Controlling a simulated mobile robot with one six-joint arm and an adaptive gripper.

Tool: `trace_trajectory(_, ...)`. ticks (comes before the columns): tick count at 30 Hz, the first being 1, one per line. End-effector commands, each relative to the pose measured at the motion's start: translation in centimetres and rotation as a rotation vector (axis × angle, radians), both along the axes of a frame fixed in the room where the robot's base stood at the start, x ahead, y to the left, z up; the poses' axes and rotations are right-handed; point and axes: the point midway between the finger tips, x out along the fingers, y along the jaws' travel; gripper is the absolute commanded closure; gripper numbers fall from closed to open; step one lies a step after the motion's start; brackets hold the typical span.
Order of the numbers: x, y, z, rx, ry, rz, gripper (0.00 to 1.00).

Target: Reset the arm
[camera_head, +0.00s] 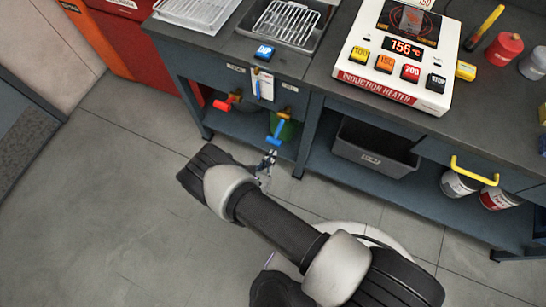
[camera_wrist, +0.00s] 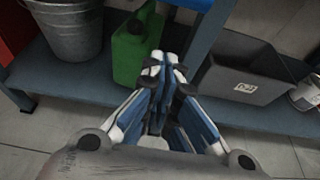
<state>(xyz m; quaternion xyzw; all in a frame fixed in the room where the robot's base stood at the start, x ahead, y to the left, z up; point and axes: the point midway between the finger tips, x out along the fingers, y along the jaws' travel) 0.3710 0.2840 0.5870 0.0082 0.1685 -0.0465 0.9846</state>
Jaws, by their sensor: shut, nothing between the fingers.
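My gripper (camera_head: 267,163) is low in front of the bench, above the floor, at the end of my arm in the head view. In the wrist view my gripper (camera_wrist: 163,62) has its two blue-and-grey fingers closed together at the tips, with nothing between them. Behind the fingertips in the wrist view a green can (camera_wrist: 131,52) stands on the lower shelf. The arm is bent across the lower middle of the head view and hides part of the floor.
The bench carries an induction heater (camera_head: 396,50) reading about 155 °C and a rack (camera_head: 285,22). A grey bin (camera_head: 375,148) and paint cans (camera_head: 459,184) stand below. Floor at left is clear.

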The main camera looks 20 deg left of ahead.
Motion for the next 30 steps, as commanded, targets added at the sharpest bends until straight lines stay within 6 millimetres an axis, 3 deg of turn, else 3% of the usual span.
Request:
trace_trajectory(1,-1.5,0.5,1.3,-0.002,-0.002,0.014,1.0)
trace_trajectory(6,-5.2,0.8,2.4,0.0,-0.002,0.012,1.0)
trace_trajectory(14,-8.2,1.0,3.1,0.0,-0.002,0.007,1.0)
trace_trajectory(25,-8.3,1.0,3.6,0.009,-0.004,-0.011,1.0)
trace_trajectory(28,-7.1,1.3,5.6,0.042,-0.006,-0.083,1.0)
trace_trajectory(30,-5.6,1.3,8.1,0.087,-0.009,-0.174,1.0)
